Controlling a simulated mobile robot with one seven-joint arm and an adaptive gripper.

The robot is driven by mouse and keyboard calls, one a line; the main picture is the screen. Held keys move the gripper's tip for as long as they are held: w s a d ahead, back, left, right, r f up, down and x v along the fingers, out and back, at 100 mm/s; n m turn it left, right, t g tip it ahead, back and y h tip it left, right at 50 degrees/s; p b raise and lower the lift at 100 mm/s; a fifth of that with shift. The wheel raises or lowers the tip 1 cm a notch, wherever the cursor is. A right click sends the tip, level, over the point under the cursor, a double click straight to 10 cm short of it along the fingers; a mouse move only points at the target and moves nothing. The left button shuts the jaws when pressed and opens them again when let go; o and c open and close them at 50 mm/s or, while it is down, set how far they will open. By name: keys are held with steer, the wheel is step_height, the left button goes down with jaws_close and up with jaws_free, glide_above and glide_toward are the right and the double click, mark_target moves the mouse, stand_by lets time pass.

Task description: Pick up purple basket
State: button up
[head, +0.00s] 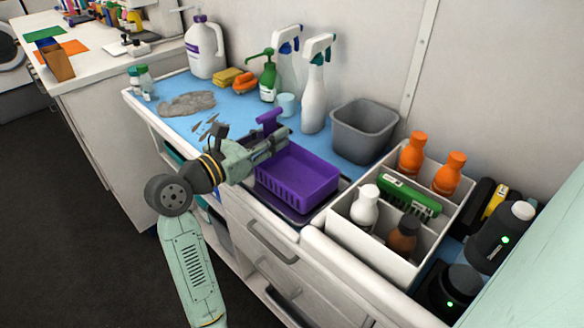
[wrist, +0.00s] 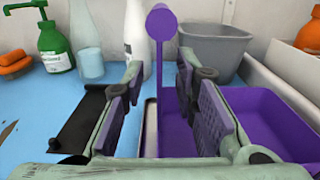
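The purple basket (head: 297,178) sits on a dark tray on the counter, with an upright purple handle (head: 270,120) at its left end. In the wrist view the basket (wrist: 265,120) fills the lower right, and its handle (wrist: 161,22) stands upright in the middle. My gripper (head: 274,143) is at the handle end of the basket. In the wrist view my gripper (wrist: 160,85) is open, one finger on each side of the handle, with gaps visible on both sides. The lower part of the handle side is partly hidden by my gripper.
A grey bin (head: 364,132) stands behind the basket. A white divided caddy (head: 340,226) with several bottles is close on the right. Spray bottles (head: 314,95) and a green pump bottle (head: 268,78) stand behind. The blue mat (head: 172,84) has some free room at left.

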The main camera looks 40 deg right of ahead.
jaws_close()
stand_by(0.8)
